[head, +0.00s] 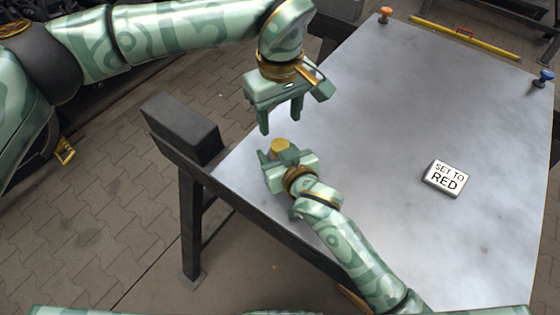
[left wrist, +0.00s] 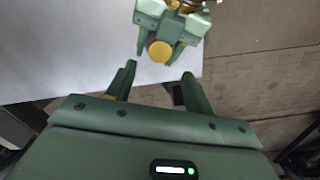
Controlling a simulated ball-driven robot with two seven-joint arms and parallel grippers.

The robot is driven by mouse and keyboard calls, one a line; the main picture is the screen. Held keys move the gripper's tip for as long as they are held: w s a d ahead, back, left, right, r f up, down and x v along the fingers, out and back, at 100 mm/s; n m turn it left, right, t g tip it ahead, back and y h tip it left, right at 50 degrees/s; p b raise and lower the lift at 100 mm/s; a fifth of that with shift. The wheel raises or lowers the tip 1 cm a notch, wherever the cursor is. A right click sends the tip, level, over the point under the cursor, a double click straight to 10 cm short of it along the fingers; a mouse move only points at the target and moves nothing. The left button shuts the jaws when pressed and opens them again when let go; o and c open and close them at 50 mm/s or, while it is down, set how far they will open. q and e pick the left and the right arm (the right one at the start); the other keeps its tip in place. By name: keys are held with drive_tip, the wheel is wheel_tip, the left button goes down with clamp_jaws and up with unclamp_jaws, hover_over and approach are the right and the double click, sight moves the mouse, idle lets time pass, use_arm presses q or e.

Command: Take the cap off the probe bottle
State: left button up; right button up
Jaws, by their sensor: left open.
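The yellow cap (head: 279,146) of the probe bottle shows at the near left edge of the table in the head view. The cap also shows as a round yellow disc in the left wrist view (left wrist: 160,51). My right gripper (head: 281,156) is shut around the bottle just below the cap; its fingers hide the bottle's body. My left gripper (head: 281,124) is open and empty, a little beyond and above the cap, with its fingers pointing down towards it. In the left wrist view its fingertips (left wrist: 159,72) stand apart, with the cap beyond the gap between them.
A grey metal table (head: 370,130) on dark legs is mostly clear. A white "SET TO RED" block (head: 446,178) lies on its right part. An orange knob (head: 385,14) and a blue knob (head: 543,78) stand at its far corners. A yellow bar (head: 465,37) lies behind.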

sight(280, 144)
clamp_jaws()
use_arm(q)
drive_tip(key=shift+f, duration=4)
drive_tip(key=c, duration=1)
drive_tip(key=n, duration=0.3)
drive_tip(key=o, duration=1.1)
